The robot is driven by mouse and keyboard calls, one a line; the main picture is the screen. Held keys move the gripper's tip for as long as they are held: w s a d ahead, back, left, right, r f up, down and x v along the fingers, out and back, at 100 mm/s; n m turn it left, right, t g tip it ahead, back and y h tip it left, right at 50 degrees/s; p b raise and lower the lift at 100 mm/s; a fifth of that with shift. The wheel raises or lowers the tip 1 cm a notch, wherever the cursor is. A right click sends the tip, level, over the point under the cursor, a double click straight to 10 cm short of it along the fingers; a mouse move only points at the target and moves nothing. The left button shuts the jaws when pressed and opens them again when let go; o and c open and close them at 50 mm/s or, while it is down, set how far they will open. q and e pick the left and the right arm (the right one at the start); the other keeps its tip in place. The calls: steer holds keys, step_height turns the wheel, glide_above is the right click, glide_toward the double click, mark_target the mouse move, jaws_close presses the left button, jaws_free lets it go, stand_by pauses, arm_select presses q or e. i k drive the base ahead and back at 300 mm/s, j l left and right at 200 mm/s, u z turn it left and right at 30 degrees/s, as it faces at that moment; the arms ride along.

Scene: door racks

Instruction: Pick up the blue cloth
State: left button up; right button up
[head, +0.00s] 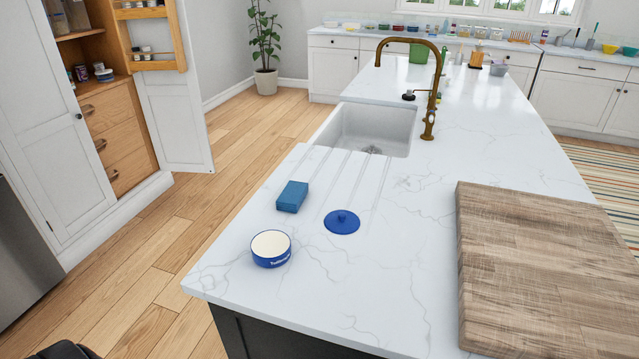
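A blue, block-shaped item (292,196), which looks like the folded blue cloth, lies on the white marble island counter (400,270), near its left edge. It sits just left of the draining grooves, in front of the sink (372,130). Nothing rests on it. Neither of my grippers shows in the head view. A small dark rounded shape is cut off at the bottom left edge, and I cannot tell what it is.
A blue and white bowl (271,249) stands in front of the cloth, and a blue lid with a knob (342,222) lies to its right. A wooden board (540,270) covers the right front. A brass faucet (430,110) rises beside the sink. Floor left of the island is clear.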

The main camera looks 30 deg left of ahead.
mark_target(290, 200)
steer(key=u, duration=1.35)
